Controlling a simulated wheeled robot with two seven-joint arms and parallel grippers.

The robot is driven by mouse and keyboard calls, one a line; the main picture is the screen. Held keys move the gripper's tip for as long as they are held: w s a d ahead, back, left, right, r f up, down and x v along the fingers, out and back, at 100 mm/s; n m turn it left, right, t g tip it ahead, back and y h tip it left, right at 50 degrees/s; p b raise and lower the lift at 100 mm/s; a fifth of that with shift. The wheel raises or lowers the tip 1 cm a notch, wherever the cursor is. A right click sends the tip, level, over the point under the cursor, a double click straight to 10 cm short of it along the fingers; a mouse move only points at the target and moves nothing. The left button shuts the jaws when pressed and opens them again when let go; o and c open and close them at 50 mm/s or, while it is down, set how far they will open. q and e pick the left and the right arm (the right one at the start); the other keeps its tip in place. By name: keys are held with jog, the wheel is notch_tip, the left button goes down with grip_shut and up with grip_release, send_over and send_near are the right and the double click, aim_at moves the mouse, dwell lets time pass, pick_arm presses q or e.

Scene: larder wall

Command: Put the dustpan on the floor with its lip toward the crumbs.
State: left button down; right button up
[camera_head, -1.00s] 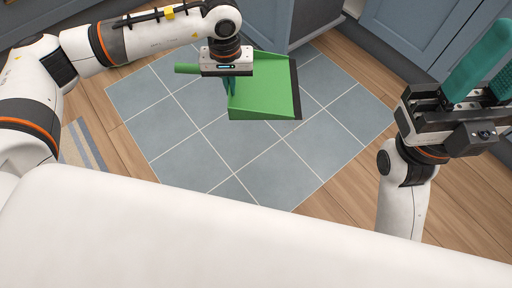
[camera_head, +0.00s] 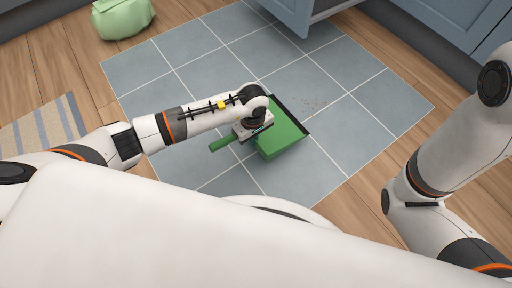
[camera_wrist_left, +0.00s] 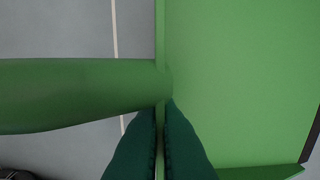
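The green dustpan (camera_head: 283,142) is over the blue-grey tiles in the middle of the head view, its dark lip (camera_head: 292,116) facing up and right. Small brown crumbs (camera_head: 314,103) lie on the tiles just beyond the lip, apart from it. My left gripper (camera_head: 252,130) is at the dustpan's back, by the handle (camera_head: 221,144). In the left wrist view its teal fingers (camera_wrist_left: 162,120) are closed on either side of the dustpan's back wall. Whether the dustpan touches the floor, I cannot tell. My right gripper is out of view; only its arm shows at the right.
A light green bag (camera_head: 123,18) stands on the wood floor at the upper left. A striped rug (camera_head: 42,132) lies at the left. Blue-grey cabinets (camera_head: 450,40) line the top right, one door jutting over the tiles. The tiles around the crumbs are clear.

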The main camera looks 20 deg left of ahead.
aim_at(253, 152)
pick_arm(q)
notch_tip(253, 152, down, 6)
jog(key=b, duration=0.3)
jog(key=shift+r, duration=0.4)
jog(key=c, duration=1.6)
grip_release()
jog(key=shift+c, duration=0.2)
notch_tip(253, 152, up, 12)
jog(key=p, duration=0.8)
